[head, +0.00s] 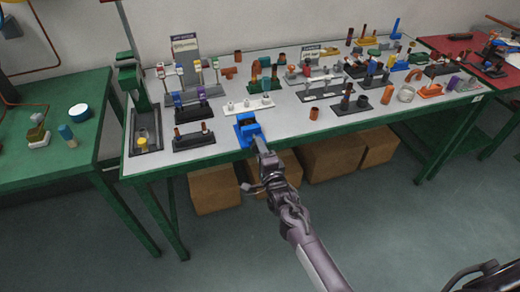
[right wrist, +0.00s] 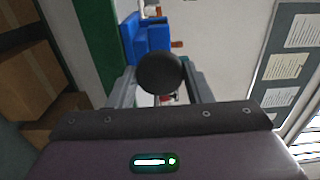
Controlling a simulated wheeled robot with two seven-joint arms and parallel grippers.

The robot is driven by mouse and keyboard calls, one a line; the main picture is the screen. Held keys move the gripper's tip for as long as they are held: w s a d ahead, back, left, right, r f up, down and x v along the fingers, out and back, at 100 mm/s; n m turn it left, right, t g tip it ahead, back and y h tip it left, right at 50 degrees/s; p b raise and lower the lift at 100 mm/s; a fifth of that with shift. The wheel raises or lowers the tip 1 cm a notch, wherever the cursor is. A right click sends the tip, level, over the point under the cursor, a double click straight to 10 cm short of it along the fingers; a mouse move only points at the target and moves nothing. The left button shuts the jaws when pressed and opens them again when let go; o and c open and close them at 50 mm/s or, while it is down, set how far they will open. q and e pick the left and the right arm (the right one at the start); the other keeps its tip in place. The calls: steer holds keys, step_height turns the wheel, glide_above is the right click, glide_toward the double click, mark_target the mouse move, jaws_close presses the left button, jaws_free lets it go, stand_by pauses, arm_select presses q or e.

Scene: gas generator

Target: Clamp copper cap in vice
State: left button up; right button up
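The blue vice (head: 248,126) stands at the front edge of the grey table, and it also shows in the right wrist view (right wrist: 146,40). My right gripper (head: 261,146) is at the front of the vice. In the right wrist view its fingers (right wrist: 161,88) are spread apart, with a round black knob (right wrist: 160,73) between them. I cannot tell whether they touch it. A small copper-coloured cylinder (head: 314,113) stands near the table's front edge, to the right of the vice. I cannot tell whether it is the copper cap. The vice's jaws are mostly hidden. My left gripper is out of view.
The grey table (head: 290,132) holds several racks and fittings behind the vice. A white rack (head: 248,107) stands close behind it and a black rack (head: 194,138) to its left. Cardboard boxes (head: 330,164) lie under the table. The floor in front is clear.

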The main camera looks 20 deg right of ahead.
steer(key=shift+c, duration=0.8)
steer(key=shift+m, duration=1.4)
steer(key=shift+m+p, duration=0.4)
steer(key=shift+m, duration=0.6)
steer(key=shift+a+m, duration=0.2)
steer(key=shift+m, duration=0.2)
steer(key=shift+w, duration=0.1)
steer(key=shift+d, duration=0.1)
